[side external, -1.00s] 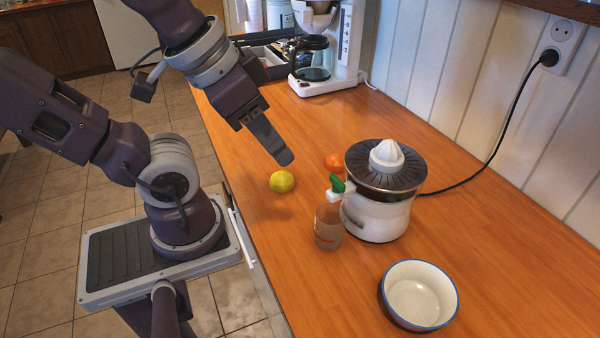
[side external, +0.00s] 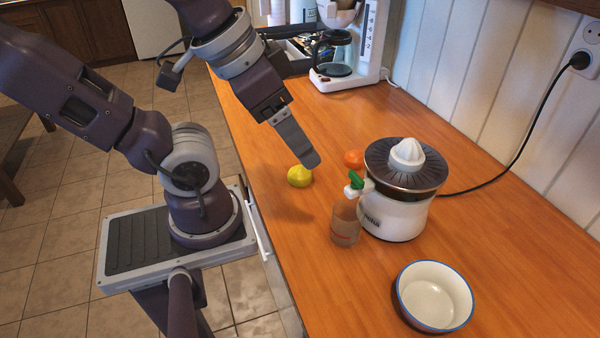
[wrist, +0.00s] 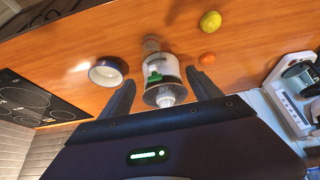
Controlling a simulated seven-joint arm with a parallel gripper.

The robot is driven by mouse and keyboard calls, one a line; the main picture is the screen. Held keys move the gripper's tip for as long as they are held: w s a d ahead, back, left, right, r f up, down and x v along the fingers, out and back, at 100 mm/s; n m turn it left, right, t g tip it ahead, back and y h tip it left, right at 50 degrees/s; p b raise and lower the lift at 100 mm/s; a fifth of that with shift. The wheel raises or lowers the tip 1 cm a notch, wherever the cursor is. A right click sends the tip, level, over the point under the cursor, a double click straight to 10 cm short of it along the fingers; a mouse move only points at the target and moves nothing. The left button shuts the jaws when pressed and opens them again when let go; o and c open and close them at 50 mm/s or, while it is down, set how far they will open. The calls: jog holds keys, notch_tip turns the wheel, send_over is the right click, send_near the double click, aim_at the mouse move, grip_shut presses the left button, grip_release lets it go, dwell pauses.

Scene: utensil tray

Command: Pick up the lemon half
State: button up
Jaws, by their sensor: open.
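The yellow lemon (side external: 300,176) rests on the wooden counter, left of the orange fruit; I cannot tell whether it is a half or whole. It also shows at the upper right of the wrist view (wrist: 210,21), outside the space between my fingers. My gripper (side external: 312,163) is above the counter, pointing down and to the right, with its fingertip overlapping the lemon's upper right edge in the side view. In the wrist view my gripper (wrist: 160,76) is open, fingers wide apart, with nothing held between them.
An orange fruit (side external: 354,159) lies near the lemon. A bowl (side external: 434,296) is at the front, a coffee maker (side external: 362,45) at the back. A black cord runs to the wall.

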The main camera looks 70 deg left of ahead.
jog(key=m+g, duration=0.6)
jog(key=m, duration=1)
send_over(300, 168)
jog(key=f, duration=1.4)
jog(key=shift+s+a, duration=0.15)
jog(key=shift+s, duration=0.1)
jog(key=shift+m, duration=0.4)
jog(key=f, duration=0.7)
jog(key=shift+w+f, duration=0.25)
jog(key=shift+f, duration=0.1)
jog(key=c, duration=1.4)
